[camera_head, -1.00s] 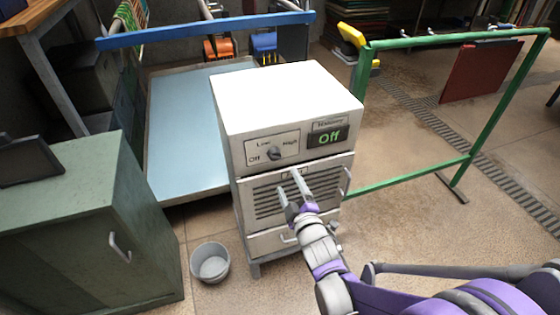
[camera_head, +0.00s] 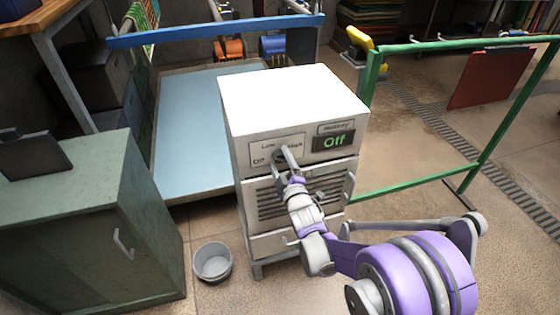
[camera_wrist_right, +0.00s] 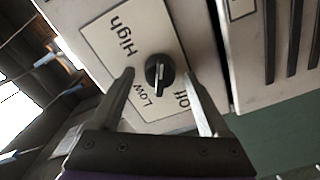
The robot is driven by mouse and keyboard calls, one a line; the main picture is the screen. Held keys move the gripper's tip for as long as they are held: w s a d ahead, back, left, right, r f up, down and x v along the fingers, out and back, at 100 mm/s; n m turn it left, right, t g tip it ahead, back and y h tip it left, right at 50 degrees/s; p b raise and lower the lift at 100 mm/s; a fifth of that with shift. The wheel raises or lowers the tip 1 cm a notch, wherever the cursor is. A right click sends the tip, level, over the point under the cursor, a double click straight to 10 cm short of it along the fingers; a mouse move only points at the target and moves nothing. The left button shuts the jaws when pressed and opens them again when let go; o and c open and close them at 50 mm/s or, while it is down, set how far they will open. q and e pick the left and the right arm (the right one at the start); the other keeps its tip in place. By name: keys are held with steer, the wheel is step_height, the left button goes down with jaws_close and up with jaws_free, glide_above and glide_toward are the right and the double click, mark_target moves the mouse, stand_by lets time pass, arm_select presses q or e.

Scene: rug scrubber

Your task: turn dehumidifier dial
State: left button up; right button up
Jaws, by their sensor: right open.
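The white dehumidifier (camera_head: 290,98) stands upright on the floor, and its display (camera_head: 334,141) reads "Off". Its black dial (camera_wrist_right: 159,72) sits on a plate marked Off, Low and High; in the head view the dial is mostly hidden by my right gripper. My right gripper (camera_head: 284,155) is open in front of the dial. In the right wrist view its two fingers (camera_wrist_right: 160,87) point at the panel, one on each side of the dial, with gaps between fingers and dial. I cannot tell whether the fingertips touch the panel. My left gripper is not in view.
A green cabinet (camera_head: 70,190) stands at the left. A grey bucket (camera_head: 212,262) is on the floor between it and the dehumidifier. A green metal frame (camera_head: 420,178) stands at the right. A blue bar (camera_head: 215,30) crosses behind.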

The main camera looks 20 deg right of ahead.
steer(key=shift+w, duration=0.1)
jaws_close()
stand_by(0.4)
steer(key=shift+m, duration=0.3)
steer(key=m+b, duration=0.1)
steer(key=m, duration=0.4)
steer(key=shift+d+b, duration=0.1)
steer(key=shift+b, duration=0.3)
steer(key=m+b, duration=0.1)
steer(key=m, duration=0.5)
steer(key=shift+d, duration=0.1)
jaws_free()
steer(key=shift+r, duration=0.1)
